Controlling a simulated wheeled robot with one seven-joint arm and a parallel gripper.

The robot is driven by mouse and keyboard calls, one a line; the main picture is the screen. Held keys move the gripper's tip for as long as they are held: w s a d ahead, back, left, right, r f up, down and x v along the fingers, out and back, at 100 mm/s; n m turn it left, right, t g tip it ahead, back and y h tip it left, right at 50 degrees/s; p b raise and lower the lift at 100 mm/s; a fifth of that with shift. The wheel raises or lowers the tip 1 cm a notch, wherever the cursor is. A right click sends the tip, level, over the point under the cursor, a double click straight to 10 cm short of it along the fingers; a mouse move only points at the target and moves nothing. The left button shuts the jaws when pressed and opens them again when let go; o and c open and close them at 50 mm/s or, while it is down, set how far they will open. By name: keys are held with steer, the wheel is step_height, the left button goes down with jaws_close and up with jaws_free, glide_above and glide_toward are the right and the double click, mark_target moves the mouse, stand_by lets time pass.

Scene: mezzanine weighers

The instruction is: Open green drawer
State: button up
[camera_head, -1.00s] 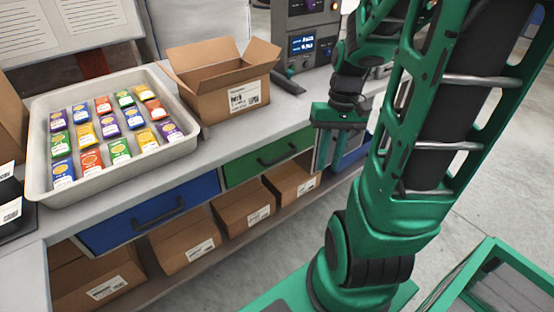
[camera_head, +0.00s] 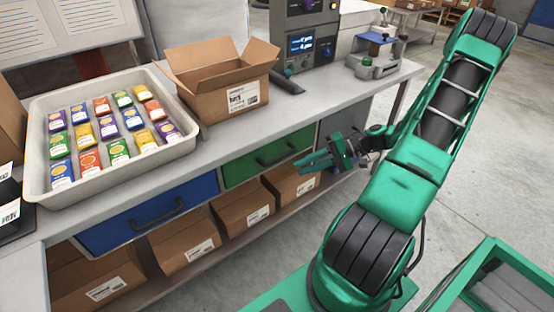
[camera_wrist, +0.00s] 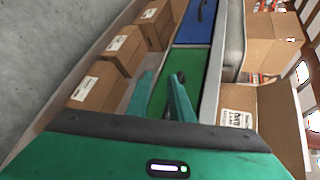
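The green drawer (camera_head: 238,174) is set under the bench top to the right of the blue drawer and looks closed. Its black bar handle (camera_head: 277,156) runs across its front. My gripper (camera_head: 308,163) is in front of the bench, just right of the green drawer, with its fingers pointing left toward it. In the wrist view the two green fingers of my gripper (camera_wrist: 163,78) stand apart with nothing held between them. The green drawer front (camera_wrist: 190,66) shows ahead of them. The handle is largely hidden by the fingers in the wrist view.
The blue drawer (camera_head: 118,225) is at the left. Several cardboard boxes (camera_head: 240,211) stand on the shelf below. On the bench are a tray (camera_head: 40,125) of colourful packets, an open carton (camera_head: 205,95) and a weigher (camera_head: 305,45). Floor in front is free.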

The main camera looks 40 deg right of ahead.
mark_target(280, 158)
steer(key=w+d+m+t, duration=0.2)
steer(key=d+t, duration=0.2)
steer(key=t, duration=0.1)
steer(key=shift+y, duration=0.3)
steer(key=x, duration=1)
steer(key=shift+w+a, duration=0.1)
steer(key=shift+a, duration=0.25)
steer(key=shift+c, duration=0.3)
